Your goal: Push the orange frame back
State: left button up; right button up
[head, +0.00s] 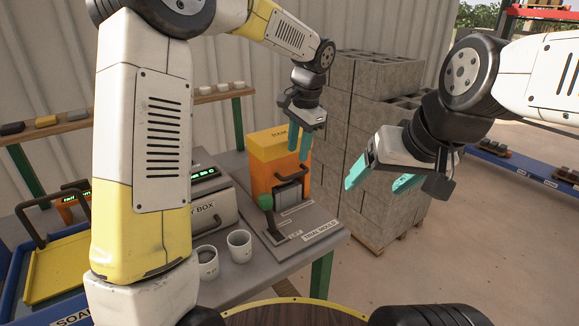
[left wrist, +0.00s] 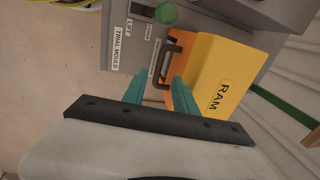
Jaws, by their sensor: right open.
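The press stands on the right part of the grey bench, with an orange frame (head: 262,178) under a yellow-orange block marked RAM (head: 268,147). A dark handle (head: 293,174) is on the front of the frame. My left gripper (head: 299,142) is open and empty, above and in front of the handle. In the left wrist view its teal fingers (left wrist: 160,92) are apart, with the handle (left wrist: 168,62) beyond them and the RAM block (left wrist: 218,75) to the right. I cannot tell whether a finger touches. My right gripper (head: 382,182) is open and empty, right of the press.
A green-knobbed lever (head: 266,202) stands on the press base labelled TRIAL MOULD (head: 320,231). Two cups (head: 239,245), a grey box (head: 212,205) and a yellow tray (head: 58,265) are to the left. Stacked grey blocks (head: 368,95) stand behind right.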

aim_at(295, 175)
pick_arm(q)
jog(key=f, duration=0.5)
jog(key=w+a+f, duration=0.1)
jog(key=f, duration=0.1)
jog(key=shift+f, duration=0.25)
jog(key=shift+d, duration=0.1)
grip_shut()
dwell(1.0)
